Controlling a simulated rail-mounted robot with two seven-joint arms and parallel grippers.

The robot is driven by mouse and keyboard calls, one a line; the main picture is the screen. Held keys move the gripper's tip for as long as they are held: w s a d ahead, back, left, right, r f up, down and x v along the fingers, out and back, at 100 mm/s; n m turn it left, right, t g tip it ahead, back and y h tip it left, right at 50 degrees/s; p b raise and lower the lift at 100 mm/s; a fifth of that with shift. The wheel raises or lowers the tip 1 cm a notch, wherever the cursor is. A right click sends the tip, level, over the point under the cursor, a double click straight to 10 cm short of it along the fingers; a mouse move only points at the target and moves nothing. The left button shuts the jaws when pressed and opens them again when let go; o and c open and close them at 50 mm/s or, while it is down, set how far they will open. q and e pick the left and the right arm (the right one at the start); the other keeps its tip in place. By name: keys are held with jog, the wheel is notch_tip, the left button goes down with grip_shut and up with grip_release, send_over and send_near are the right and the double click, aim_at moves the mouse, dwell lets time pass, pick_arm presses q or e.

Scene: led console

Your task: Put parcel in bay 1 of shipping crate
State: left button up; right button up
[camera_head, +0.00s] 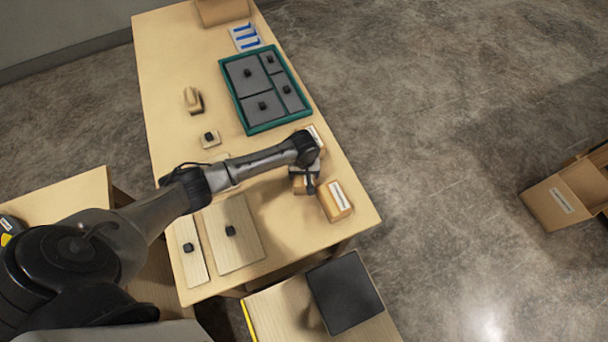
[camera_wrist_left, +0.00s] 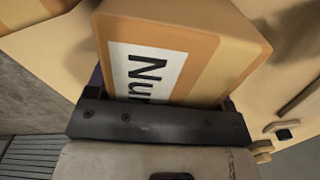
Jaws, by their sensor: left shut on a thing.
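A cardboard parcel (camera_head: 302,184) with a white label is between the fingers of my left gripper (camera_head: 305,180), over the right part of the wooden table. In the left wrist view the parcel (camera_wrist_left: 215,60) fills the middle, its label showing the letters "Nu" and the rest cut off. The gripper is shut on it; the fingertips are mostly hidden. A teal-framed tray (camera_head: 226,88) with several grey knobbed panels lies beyond the gripper. Which thing is the shipping crate, and where bay 1 is, I cannot tell. My right gripper is not in view.
Another labelled cardboard box (camera_head: 337,201) stands close right of the gripper, and one (camera_head: 316,137) is partly behind my arm. Knobbed wooden panels (camera_head: 231,234) lie at the near left. A black panel (camera_head: 344,291) lies on a lower surface. An open cardboard box (camera_head: 563,199) is far right.

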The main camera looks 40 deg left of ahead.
pick_arm(q)
notch_tip(320, 180, up, 9)
jog(key=shift+p, duration=0.8)
jog(key=shift+r, duration=0.55)
jog(key=shift+s, duration=0.35)
jog(key=s+d+r+m, duration=0.65)
jog(key=s+d, duration=0.25)
jog(key=d, duration=0.2)
jog(key=w+r+m, duration=0.1)
jog(key=w+r, duration=0.3)
jog(key=r, duration=0.7)
jog(key=w+r+m, duration=0.1)
jog(key=w+r, duration=0.3)
jog(key=r, duration=0.7)
jog(key=s+r+p, duration=0.4)
jog(key=r+p, duration=0.5)
jog(key=p, duration=0.2)
jog(key=s+r+p, duration=0.4)
jog(key=r+p, duration=0.6)
jog(key=p, duration=0.1)
jog(key=shift+s+d, duration=0.15)
jog(key=shift+s, duration=0.1)
